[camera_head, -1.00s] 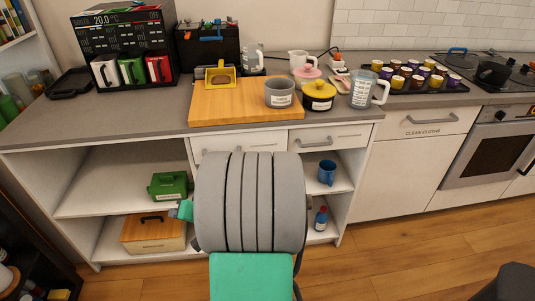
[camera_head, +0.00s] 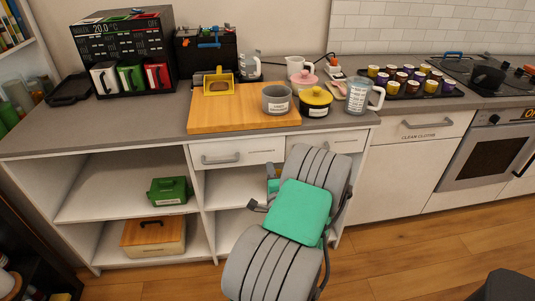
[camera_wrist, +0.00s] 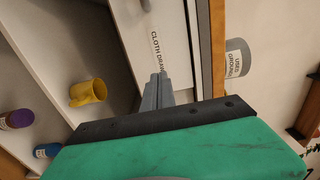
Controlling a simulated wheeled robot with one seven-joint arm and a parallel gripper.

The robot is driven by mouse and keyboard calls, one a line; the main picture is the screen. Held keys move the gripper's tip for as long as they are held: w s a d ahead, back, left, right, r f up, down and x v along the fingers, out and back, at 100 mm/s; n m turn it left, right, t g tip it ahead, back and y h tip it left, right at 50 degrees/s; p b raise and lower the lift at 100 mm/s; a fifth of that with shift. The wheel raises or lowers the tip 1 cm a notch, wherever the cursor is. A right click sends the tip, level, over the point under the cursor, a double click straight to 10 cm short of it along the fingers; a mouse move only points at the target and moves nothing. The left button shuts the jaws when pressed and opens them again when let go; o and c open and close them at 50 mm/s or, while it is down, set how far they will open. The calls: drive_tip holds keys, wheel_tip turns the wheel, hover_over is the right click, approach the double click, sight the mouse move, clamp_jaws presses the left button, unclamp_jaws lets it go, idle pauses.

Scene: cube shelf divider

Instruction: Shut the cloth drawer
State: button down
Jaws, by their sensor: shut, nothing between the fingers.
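The cloth drawer (camera_head: 237,154) is the white left drawer under the worktop. Its bar handle (camera_head: 220,159) is clear of my gripper. The label (camera_wrist: 158,53) reads "CLOTH DRAW", with the end cut off, in the wrist view. The drawer front looks close to flush with the cabinet; I cannot tell whether a small gap is left. My gripper (camera_wrist: 162,78) is shut and empty, its tips close to the label end of the drawer front. I cannot tell whether they touch it. In the head view my arm hides most of the gripper.
A second drawer (camera_head: 345,139) to the right is partly behind my arm. A wooden board (camera_head: 225,119) with a grey cup (camera_head: 277,98) lies above. A yellow mug (camera_wrist: 88,92) and bottles stand on the shelves below. A green box (camera_head: 168,191) sits on the left shelf.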

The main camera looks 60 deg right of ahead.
sight(266, 152)
drive_tip(key=p+x, duration=0.1)
drive_tip(key=x, duration=0.5)
drive_tip(key=shift+w+d+p, duration=0.2)
drive_tip(key=shift+w+p, duration=0.05)
drive_tip(key=shift+p, duration=0.15)
drive_tip(key=shift+w+d+r+p, duration=0.1)
drive_tip(key=shift+w+d+p, duration=0.2)
drive_tip(key=shift+d+p, duration=0.1)
drive_tip(key=shift+w+d, duration=0.2)
drive_tip(key=shift+w, duration=0.05)
drive_tip(key=shift+s+a+f, duration=0.1)
drive_tip(key=shift+f, duration=0.15)
